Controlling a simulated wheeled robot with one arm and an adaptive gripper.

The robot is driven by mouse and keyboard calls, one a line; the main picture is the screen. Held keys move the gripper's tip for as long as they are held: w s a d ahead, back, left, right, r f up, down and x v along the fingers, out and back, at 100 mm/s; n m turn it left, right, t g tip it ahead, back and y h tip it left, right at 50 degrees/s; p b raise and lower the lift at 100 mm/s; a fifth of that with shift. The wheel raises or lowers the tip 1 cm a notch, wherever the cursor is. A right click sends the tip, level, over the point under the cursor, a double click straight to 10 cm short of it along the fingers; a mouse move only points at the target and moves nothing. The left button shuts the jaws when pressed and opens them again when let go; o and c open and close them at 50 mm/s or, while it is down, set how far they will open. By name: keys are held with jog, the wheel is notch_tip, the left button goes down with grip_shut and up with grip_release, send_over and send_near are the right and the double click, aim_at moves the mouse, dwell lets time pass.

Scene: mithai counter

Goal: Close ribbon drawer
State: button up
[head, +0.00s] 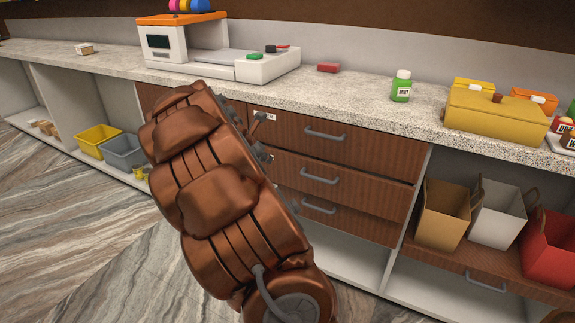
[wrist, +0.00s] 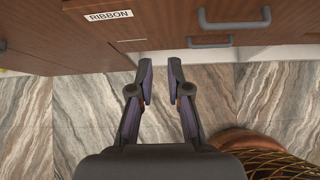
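The ribbon drawer (wrist: 85,28) shows as a brown wood front with a white RIBBON label at the top left of the wrist view. How far it stands out cannot be told. In the head view my copper arm hides most of the gripper and the left drawer column.
Brown drawers (head: 345,154) with grey handles form a column right of my arm. Yellow and grey bins (head: 122,152) sit on the low left shelf. The marbled floor in front is clear.

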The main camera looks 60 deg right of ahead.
jog(key=o, duration=0.3)
jog(key=a+f+m+b, duration=0.1)
jog(key=f+b, duration=0.1)
jog(key=f, duration=0.1)
jog(key=a+f+m+t+b, duration=0.1)
jog(key=f+b, duration=0.1)
jog(key=f, duration=0.1)
jog(key=a+f+m+b, duration=0.1)
jog(key=f+b, duration=0.1)
jog(key=f, duration=0.1)
jog(key=shift+w+m+t+y, duration=0.3)
jog(key=shift+m, duration=0.1)
jog(key=m+g+h+b, duration=0.1)
jog(key=m+h+b, duration=0.6)
jog(key=m+b, duration=0.6)
send_near(314, 178)
jog(key=r+p+x, duration=0.1)
jog(key=x, duration=0.2)
jog(key=shift+m, duration=0.4)
jog(key=shift+f+b+x, duration=0.2)
jog(key=shift+b+x, duration=0.3)
jog(key=shift+x, duration=0.8)
jog(key=shift+f+b+x, duration=0.2)
jog(key=shift+b+x, duration=0.35)
jog(key=shift+x, duration=0.75)
jog(key=shift+f+b+x, duration=0.2)
jog(key=shift+b+x, duration=0.3)
jog(key=shift+x, duration=0.8)
jog(key=shift+a, duration=0.15)
